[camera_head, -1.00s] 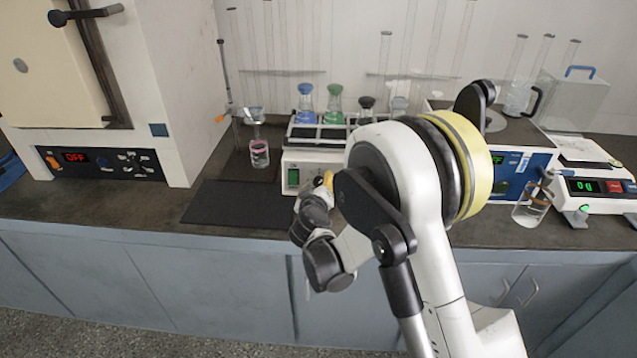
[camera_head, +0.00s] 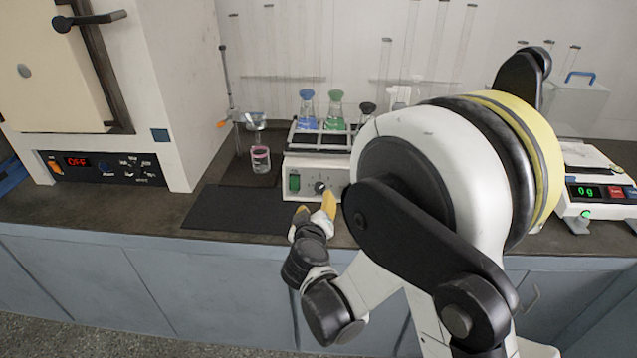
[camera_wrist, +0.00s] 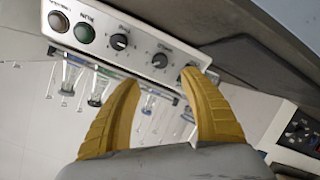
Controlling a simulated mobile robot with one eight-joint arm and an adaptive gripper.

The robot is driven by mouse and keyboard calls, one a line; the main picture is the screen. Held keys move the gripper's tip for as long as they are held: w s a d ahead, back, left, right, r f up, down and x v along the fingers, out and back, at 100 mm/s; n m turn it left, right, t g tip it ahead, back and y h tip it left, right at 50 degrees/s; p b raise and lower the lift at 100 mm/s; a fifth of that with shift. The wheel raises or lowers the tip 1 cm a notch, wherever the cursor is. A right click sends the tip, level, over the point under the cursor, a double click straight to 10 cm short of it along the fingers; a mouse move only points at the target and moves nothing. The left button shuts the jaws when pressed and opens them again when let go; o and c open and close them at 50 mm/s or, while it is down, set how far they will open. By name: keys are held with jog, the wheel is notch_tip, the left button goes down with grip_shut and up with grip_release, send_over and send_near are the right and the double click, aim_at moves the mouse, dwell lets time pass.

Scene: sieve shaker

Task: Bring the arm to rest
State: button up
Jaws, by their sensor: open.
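My gripper (camera_head: 315,213) has yellow fingers and is open and empty. The gap between the fingers holds nothing. My arm reaches across the right half of the head view and hides part of the bench.
A dark mat (camera_head: 237,210) lies bare. A furnace (camera_head: 105,165) stands left and a balance (camera_head: 598,192) right.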

jog(key=s+d+r+m+g+h, duration=0.15)
jog(key=s+d+r, duration=0.3)
jog(key=d, duration=0.45)
jog(key=s+d+r+m+g, duration=0.3)
jog(key=s+d+r, duration=0.15)
jog(key=d, duration=0.45)
jog(key=s+d+m+g+y, duration=0.2)
jog(key=s+d+g, duration=0.1)
jog(key=s, duration=1.5)
jog(key=shift+s+d+f, duration=0.35)
jog(key=shift+d+f, duration=0.05)
jog(key=shift+d, duration=0.15)
